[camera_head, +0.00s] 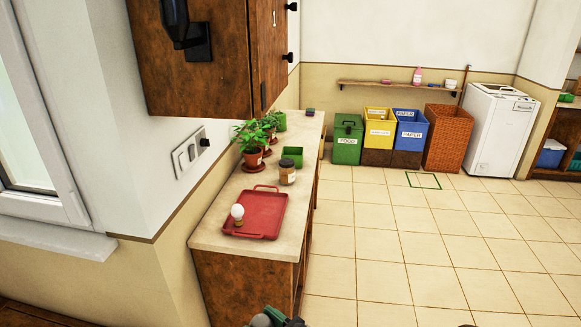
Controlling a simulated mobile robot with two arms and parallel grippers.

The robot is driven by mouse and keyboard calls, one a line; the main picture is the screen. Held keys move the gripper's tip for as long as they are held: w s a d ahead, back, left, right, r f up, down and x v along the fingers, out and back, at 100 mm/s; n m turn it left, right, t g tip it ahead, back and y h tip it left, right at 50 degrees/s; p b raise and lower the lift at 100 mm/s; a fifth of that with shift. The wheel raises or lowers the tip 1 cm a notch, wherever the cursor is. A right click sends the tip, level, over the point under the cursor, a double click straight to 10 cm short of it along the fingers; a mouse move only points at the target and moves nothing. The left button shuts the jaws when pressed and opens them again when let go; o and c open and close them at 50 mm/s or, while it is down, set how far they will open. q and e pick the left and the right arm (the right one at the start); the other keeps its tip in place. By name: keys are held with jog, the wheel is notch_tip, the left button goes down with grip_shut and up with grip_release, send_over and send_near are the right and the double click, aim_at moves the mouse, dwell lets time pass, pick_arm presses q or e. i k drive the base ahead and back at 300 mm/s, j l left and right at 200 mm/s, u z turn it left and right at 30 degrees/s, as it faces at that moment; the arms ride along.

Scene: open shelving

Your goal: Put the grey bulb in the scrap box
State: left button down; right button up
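A pale, round-headed bulb (237,211) rests on the red tray (264,209) on the counter, near the tray's left side. It looks whitish from here. No box with a readable scrap label shows. At the far wall stand a green bin (347,153) marked FOOD, a yellow bin (378,131) whose label is too small to read, and a blue bin (409,138) marked PAPER. Grey and green parts show at the bottom edge, likely of my arm; no gripper fingers can be made out.
Potted plants (250,145), a brown jar (287,174) and a small green box (292,154) stand on the counter (219,240) behind the tray. A wall cabinet (208,80) hangs above. A wicker basket (447,140) and a white machine (496,135) stand right. Tiled floor is clear.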

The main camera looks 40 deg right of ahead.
aim_at(297, 162)
jog(key=i+l+u, duration=0.15)
jog(key=l, duration=0.65)
jog(key=l+u, duration=0.1)
jog(key=l, duration=0.75)
